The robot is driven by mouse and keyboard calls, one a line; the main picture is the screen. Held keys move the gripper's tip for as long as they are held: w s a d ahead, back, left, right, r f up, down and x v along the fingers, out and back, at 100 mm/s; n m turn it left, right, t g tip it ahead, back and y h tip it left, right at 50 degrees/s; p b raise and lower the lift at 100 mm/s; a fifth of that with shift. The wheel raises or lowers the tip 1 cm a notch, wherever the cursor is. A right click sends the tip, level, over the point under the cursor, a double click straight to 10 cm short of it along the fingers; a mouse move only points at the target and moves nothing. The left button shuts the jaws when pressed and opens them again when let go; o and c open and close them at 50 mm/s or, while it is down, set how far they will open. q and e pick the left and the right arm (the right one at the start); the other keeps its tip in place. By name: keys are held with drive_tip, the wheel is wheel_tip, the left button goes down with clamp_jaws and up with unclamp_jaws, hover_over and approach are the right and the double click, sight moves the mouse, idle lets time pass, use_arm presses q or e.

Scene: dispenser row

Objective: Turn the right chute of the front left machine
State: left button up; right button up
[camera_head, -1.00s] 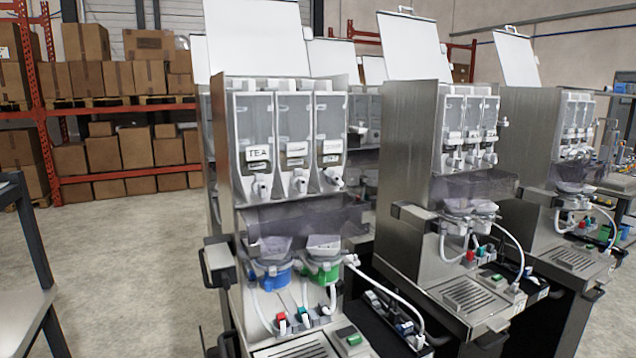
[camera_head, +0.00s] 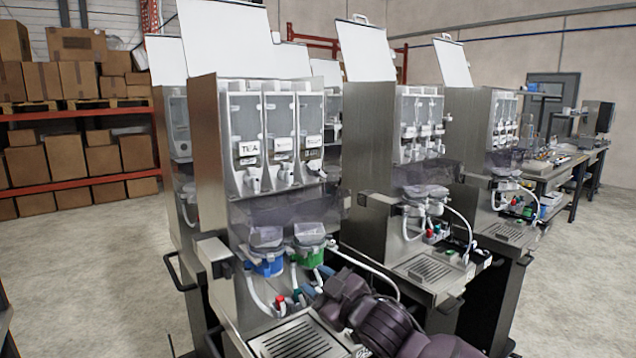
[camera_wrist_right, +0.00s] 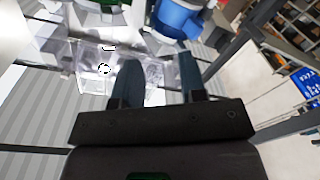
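The front left machine (camera_head: 208,150) is a steel dispenser with three clear canisters, one labelled TEA. Its right chute (camera_head: 316,166) is a small white spout under the right canister. The two other white chutes hang under the left and middle canisters. My right gripper (camera_head: 318,284) is low in front of this machine, below the chutes and by the green-collared bowl. In the right wrist view my gripper (camera_wrist_right: 156,76) has its two dark blue fingers apart, with nothing clearly held between them. The right chute cannot be clearly made out there. My left gripper is out of view.
A blue-collared bowl (camera_head: 266,262) and a green-collared bowl (camera_head: 308,256) with white hoses sit below the chutes. A drip tray (camera_head: 292,340) is at the machine's base. More machines stand to the right (camera_head: 372,150). Open floor lies at the left.

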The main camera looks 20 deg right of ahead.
sight(320, 171)
drive_tip(key=w+r+n, duration=0.1)
drive_tip(key=r, duration=0.2)
drive_tip(key=w+a+r, duration=0.1)
drive_tip(key=r, duration=0.3)
drive_tip(key=w+r+n+y, duration=0.1)
drive_tip(key=w+r, duration=0.1)
drive_tip(key=r, duration=0.2)
drive_tip(key=shift+w+a+n, duration=0.1)
drive_tip(key=shift+a+n, duration=0.2)
drive_tip(key=w+d+r+h, duration=0.3)
drive_tip(key=r, duration=0.9)
drive_tip(key=w+d+f+m+h, duration=0.1)
drive_tip(key=w, duration=0.2)
drive_tip(key=w+d+f+m+g+h, duration=0.1)
drive_tip(key=w+f, duration=0.1)
drive_tip(key=w, duration=0.1)
drive_tip(key=w+d+f+m+g+h, duration=0.1)
drive_tip(key=w+d+h, duration=0.1)
drive_tip(key=w, duration=0.1)
drive_tip(key=shift+w+d+f+m+p, duration=0.1)
drive_tip(key=shift+w+f+m+p, duration=0.2)
drive_tip(key=shift+w+f+p, duration=0.1)
drive_tip(key=shift+x, duration=0.8)
